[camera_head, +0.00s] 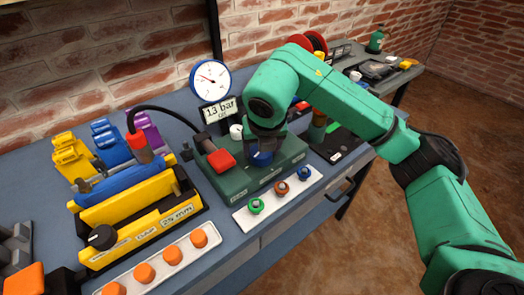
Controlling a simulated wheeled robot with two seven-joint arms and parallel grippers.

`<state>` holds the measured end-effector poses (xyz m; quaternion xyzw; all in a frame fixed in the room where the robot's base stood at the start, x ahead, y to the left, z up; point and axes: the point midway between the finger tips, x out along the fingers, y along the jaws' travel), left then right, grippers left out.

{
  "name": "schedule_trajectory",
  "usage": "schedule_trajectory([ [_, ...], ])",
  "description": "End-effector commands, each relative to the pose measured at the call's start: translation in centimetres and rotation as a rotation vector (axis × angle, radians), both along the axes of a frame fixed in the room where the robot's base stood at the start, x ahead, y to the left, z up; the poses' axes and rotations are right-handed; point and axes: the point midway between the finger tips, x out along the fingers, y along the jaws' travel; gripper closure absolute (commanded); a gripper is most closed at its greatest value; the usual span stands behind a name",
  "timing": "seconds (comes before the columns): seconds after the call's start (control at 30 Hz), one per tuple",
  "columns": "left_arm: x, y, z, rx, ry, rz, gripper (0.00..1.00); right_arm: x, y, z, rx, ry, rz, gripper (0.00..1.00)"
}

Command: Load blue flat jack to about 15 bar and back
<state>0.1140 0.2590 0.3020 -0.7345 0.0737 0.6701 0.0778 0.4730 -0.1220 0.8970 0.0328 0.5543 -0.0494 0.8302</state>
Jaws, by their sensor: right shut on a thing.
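My right gripper (263,145) reaches down over the green pump unit (232,178) and is shut on a blue knob (262,158) on its top; the fingertips are partly hidden by the arm. A digital display (219,112) behind the unit reads 13 bar. A round white dial gauge with a blue rim (210,80) stands above the display. A long blue piece (122,185), perhaps the blue flat jack, lies in a yellow frame (150,232) labelled 25 mm. A black hose with a red connector (138,146) runs between the frame and the pump unit. My left gripper is not in view.
A white strip (277,202) with green, orange and blue knobs lies in front of the pump. Another strip with several orange knobs (171,258) is at the front left. Yellow, blue and purple pieces (105,140) stand behind the frame. A red reel (315,42) is at the back.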

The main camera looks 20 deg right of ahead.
Motion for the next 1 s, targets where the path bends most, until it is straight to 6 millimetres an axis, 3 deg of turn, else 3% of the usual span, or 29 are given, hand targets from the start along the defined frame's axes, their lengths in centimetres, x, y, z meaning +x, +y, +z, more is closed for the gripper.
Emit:
schedule_trajectory([
  [0.4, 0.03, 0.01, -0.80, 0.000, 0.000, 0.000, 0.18, 0.08, 0.15, 0.06, 0.001, -0.003, -0.205, 0.85],
  [0.93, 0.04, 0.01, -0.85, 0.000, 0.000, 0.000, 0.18, 0.06, 0.12, 0.06, 0.002, 0.000, -0.234, 0.85],
  [0.97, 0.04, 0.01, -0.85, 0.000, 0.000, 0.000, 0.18, 0.06, 0.13, 0.06, 0.002, 0.000, -0.233, 0.26],
  [1.0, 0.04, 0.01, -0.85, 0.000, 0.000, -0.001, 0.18, 0.05, 0.14, 0.06, 0.002, 0.000, -0.233, 0.10],
])
